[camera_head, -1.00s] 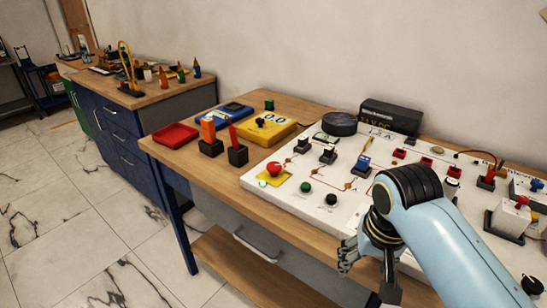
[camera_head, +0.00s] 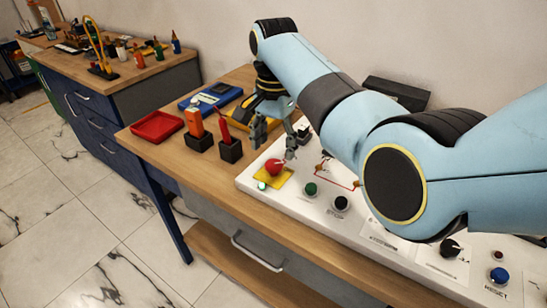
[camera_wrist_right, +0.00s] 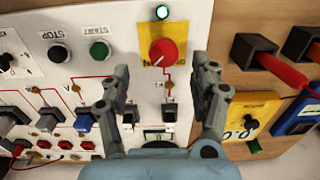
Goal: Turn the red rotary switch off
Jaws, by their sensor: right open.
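The red rotary switch (camera_head: 275,167) is a round red knob with a pointer mark on a yellow plate (camera_head: 268,181) at the left front corner of the white panel (camera_head: 320,208). My right gripper (camera_head: 275,141) is open and empty, fingers pointing down, above and just behind the knob. In the wrist view the fingers (camera_wrist_right: 163,82) are spread to either side, apart from the knob. My left gripper is not in view.
Green (camera_head: 310,189) and black (camera_head: 340,203) buttons sit right of the knob. Black holders with an orange tool (camera_head: 194,121) and a red tool (camera_head: 225,130) stand to the left, beside a red tray (camera_head: 158,127). My right arm hides much of the panel.

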